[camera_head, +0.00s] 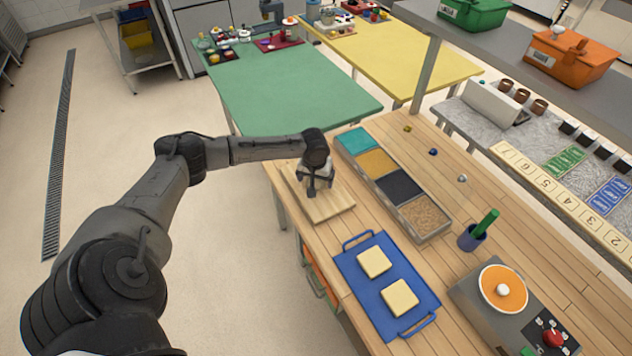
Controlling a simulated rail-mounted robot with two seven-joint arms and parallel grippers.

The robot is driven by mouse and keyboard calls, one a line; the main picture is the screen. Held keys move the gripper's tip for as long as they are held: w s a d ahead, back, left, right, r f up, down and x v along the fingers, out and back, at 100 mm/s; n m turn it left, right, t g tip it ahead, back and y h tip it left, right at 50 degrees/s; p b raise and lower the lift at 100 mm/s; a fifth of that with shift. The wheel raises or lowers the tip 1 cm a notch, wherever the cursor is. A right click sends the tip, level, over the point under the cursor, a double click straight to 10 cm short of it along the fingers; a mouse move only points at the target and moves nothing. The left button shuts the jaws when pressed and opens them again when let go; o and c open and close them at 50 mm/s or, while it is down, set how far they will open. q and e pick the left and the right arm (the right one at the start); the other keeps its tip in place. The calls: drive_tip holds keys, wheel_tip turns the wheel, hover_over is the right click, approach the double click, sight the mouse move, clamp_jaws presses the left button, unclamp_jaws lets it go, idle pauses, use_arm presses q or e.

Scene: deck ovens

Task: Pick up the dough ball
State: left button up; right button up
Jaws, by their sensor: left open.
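My left gripper (319,189) is over a light wooden board (325,207) on the wooden table, pointing down with its fingers apart. I cannot make out a dough ball clearly; the gripper and wrist cover part of the board, and any ball there is hidden. I cannot tell whether the fingertips touch the board. My right gripper is not in view.
A long bin with several coloured compartments (437,232) stands right of the board. A blue tray (362,290) with two pale square pieces (374,262) lies in front. A blue cup (471,239) and a grey device (480,312) stand further right.

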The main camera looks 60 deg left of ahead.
use_arm(q)
drive_tip(key=shift+f, duration=0.2)
drive_tip(key=shift+c, duration=0.3)
drive_tip(key=c, duration=0.9)
drive_tip(key=shift+c, duration=0.3)
drive_tip(key=shift+r, duration=0.15)
